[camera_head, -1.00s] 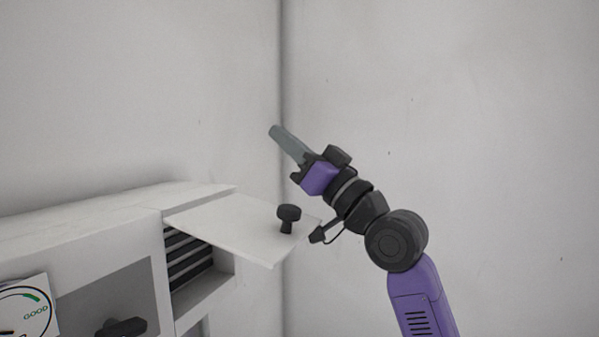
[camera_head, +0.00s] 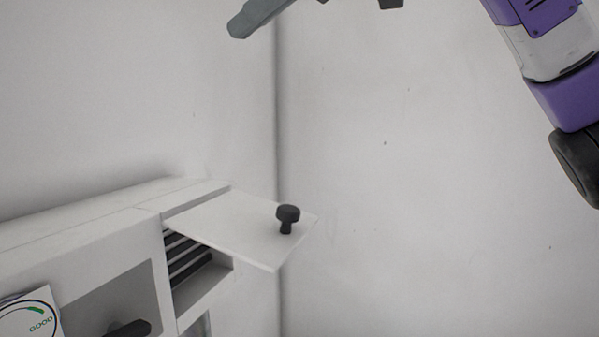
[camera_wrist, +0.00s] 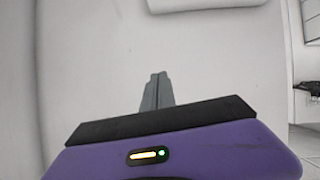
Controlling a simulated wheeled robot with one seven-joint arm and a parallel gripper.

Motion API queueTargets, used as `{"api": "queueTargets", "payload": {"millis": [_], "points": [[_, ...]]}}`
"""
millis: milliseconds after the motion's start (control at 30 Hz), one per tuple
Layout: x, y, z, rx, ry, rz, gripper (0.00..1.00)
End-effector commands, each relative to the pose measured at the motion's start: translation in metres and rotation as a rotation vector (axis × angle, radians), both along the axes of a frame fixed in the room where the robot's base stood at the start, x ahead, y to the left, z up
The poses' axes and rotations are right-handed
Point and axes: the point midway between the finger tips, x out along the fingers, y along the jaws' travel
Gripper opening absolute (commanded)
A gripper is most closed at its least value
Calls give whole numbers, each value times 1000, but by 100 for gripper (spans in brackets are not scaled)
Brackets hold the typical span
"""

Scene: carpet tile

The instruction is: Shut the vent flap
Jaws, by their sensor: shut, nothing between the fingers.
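The vent flap (camera_head: 235,228) is a white panel raised and sticking out from the top of the white cabinet, roughly level. A dark round knob (camera_head: 287,217) stands on its upper face near the outer edge. Under the flap the vent opening shows dark slats (camera_head: 187,256). My gripper (camera_head: 238,28) is at the top of the head view, above the flap and well apart from it. Its grey fingers (camera_wrist: 157,90) are together and empty in the wrist view. I cannot tell for sure whether the flap shows in the wrist view.
A wall corner stands behind the flap. The space above and right of the flap is clear.

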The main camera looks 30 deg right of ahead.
Motion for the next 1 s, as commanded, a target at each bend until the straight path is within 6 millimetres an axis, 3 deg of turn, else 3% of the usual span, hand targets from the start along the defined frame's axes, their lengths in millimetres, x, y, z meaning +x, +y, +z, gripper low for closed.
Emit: {"api": "queueTargets", "payload": {"millis": [233,533,767,1000], "points": [[-57,1,-15,-177,311,-44,0],[-115,-25,-50,-268,639,-15,0],[-123,-32,-63,-300,689,-29,0],[-113,-23,-98,-299,687,-25,0]]}}
